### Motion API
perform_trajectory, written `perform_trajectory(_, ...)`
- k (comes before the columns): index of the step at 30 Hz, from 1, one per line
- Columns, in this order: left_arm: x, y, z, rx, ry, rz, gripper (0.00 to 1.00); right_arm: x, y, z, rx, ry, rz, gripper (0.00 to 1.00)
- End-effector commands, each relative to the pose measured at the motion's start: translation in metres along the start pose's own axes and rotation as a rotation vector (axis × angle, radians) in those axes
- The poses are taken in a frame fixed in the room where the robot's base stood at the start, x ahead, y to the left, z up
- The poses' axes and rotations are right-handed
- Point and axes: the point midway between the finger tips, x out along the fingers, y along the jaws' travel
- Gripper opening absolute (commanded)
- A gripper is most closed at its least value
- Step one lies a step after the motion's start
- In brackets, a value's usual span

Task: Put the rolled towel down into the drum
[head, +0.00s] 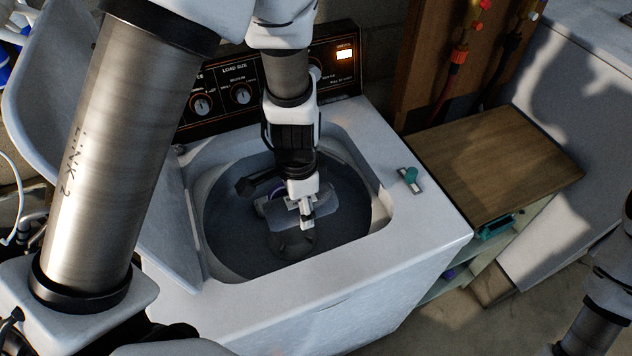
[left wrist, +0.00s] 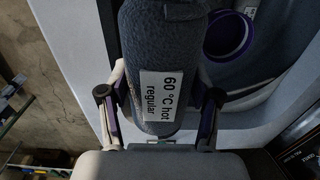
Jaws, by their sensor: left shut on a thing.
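The rolled towel (left wrist: 147,50) is blue-grey with a white label reading "60 °C hot regular". In the left wrist view it lies between the two fingers of my left gripper (left wrist: 160,108), which is shut on it. In the head view my left gripper (head: 304,207) points down over the washer's drum (head: 235,240), and the towel (head: 340,208) shows around its fingertips, within the outline of the opening. Its exact height over the drum is hard to tell. My right gripper is out of view; only part of that arm shows at the right edge.
A purple-rimmed round part (left wrist: 230,35) sits in the drum. The washer's lid (head: 75,120) stands open at the left, and the control panel (head: 270,80) rises behind. A small teal-and-grey item (head: 410,178) lies on the washer top. A bare wooden-topped cabinet (head: 490,160) stands at the right.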

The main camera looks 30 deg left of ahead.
Motion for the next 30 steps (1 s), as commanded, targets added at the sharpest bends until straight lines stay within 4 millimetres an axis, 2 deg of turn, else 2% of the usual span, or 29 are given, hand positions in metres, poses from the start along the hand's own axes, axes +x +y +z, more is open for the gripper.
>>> perform_trajectory(1, 0.022, -0.001, -0.003, 0.000, -0.003, 0.004, 0.24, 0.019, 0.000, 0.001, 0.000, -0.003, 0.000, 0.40)
perform_trajectory(3, 0.040, -0.004, -0.008, 0.001, -0.005, 0.008, 0.24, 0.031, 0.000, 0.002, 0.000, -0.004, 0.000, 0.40)
perform_trajectory(15, 0.128, -0.006, -0.013, 0.002, -0.010, 0.015, 0.24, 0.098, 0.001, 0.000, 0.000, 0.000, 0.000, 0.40)
perform_trajectory(21, 0.146, -0.006, -0.013, 0.001, -0.009, 0.014, 0.24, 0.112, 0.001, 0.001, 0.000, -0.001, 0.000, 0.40)
perform_trajectory(30, 0.146, -0.006, -0.013, 0.001, -0.009, 0.014, 0.24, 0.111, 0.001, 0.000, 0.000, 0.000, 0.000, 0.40)
